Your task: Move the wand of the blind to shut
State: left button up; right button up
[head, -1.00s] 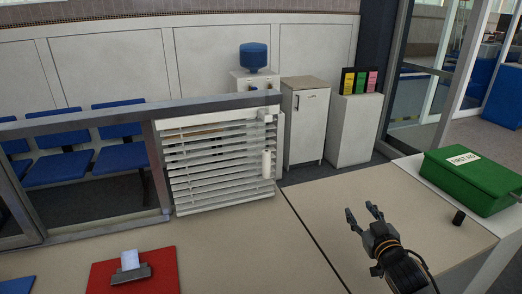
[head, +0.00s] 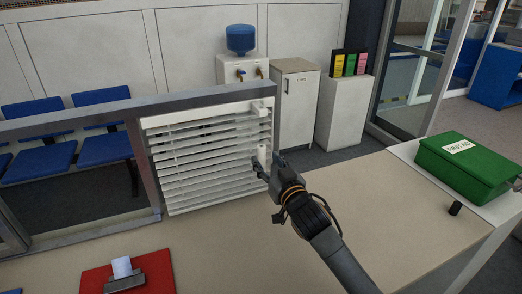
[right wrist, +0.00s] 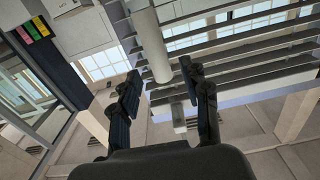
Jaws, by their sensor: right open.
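The blind (head: 200,160) hangs in a grey frame at the counter's back edge, with gaps between its white slats. Its wand is a thick white cylinder (head: 264,152) hanging at the blind's right side. The wand (right wrist: 152,42) also shows in the right wrist view, its lower end between the two fingers in the picture. My right gripper (head: 267,163) is open at the wand's lower part, and its fingertips (right wrist: 160,74) stand on either side of it. I cannot tell whether they touch it. My left gripper is not in view.
A green first aid box (head: 466,165) and a small black cylinder (head: 455,208) stand at the right of the counter. The middle of the counter (head: 225,240) is clear.

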aim_at(263, 156)
jog(key=shift+p+x, duration=0.35)
jog(key=shift+x, duration=2.05)
grip_shut()
